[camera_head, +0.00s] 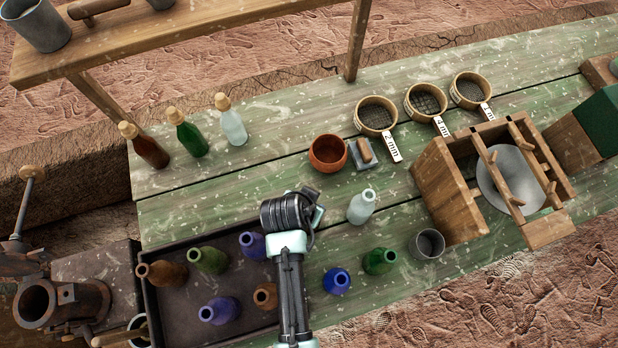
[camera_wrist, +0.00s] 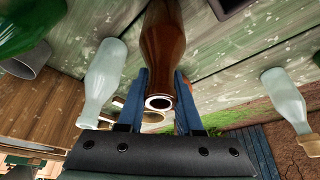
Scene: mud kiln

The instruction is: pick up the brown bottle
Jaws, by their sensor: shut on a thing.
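A brown bottle (camera_wrist: 163,45) is between the two blue fingers of my gripper (camera_wrist: 161,88) in the wrist view. The fingers press on it from both sides, near its neck, and its open mouth faces the camera. In the head view my gripper (camera_head: 312,212) is over the green table, right of the dark tray, and hides the held bottle. Whether the bottle's base touches the table cannot be told. Other brown bottles are in the head view: one at the tray's left (camera_head: 166,273), one beside my arm (camera_head: 265,296), and a corked one (camera_head: 146,146) at the back left.
The dark tray (camera_head: 146,310) holds several bottles. A clear bottle (camera_head: 362,207) stands close right of my gripper, with blue (camera_head: 336,281) and green (camera_head: 380,262) bottles in front. A terracotta bowl (camera_head: 328,153) is behind. A wooden frame (camera_head: 448,185) stands right.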

